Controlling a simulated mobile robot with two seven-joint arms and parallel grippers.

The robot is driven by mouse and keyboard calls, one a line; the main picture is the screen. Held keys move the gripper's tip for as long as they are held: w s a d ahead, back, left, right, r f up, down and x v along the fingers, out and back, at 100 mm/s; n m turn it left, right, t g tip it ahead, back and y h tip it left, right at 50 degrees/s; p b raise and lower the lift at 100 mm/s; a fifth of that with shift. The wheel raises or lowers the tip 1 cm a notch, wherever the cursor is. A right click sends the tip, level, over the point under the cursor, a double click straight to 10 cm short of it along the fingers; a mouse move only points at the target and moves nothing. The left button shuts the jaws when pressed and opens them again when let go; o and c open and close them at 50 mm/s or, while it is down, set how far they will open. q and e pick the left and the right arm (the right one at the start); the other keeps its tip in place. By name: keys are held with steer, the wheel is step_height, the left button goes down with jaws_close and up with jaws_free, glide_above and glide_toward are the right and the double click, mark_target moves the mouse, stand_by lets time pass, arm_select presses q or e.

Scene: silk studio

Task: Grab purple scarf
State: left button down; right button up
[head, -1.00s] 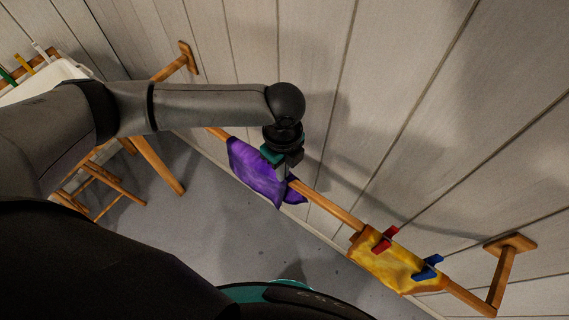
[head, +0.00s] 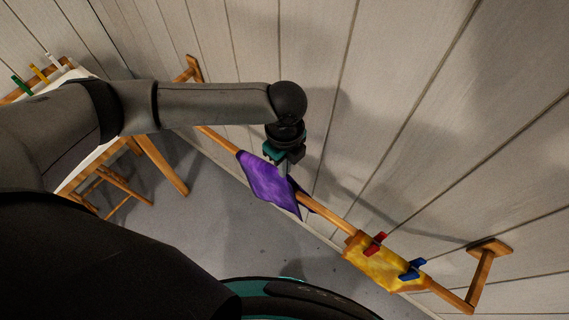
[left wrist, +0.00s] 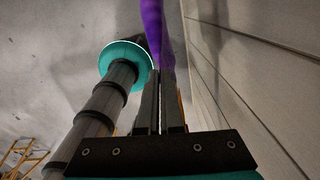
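The purple scarf (head: 268,182) hangs over a wooden wall rail (head: 327,213) in the head view. My left gripper (head: 287,172) comes down from above at the scarf's right part, by the rail. In the left wrist view the two fingers (left wrist: 160,108) stand close together, with the purple scarf (left wrist: 155,22) at their tips. They look shut on the cloth, though the exact contact is partly hidden. My right gripper is not in view.
A yellow cloth (head: 375,265) hangs farther right on the rail, held by a red clip (head: 375,243) and a blue clip (head: 413,269). The plank wall (head: 420,110) is close behind the rail. A wooden frame with white cloth (head: 92,165) stands at left.

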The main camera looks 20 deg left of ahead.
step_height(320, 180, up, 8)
steer(key=p, duration=0.7)
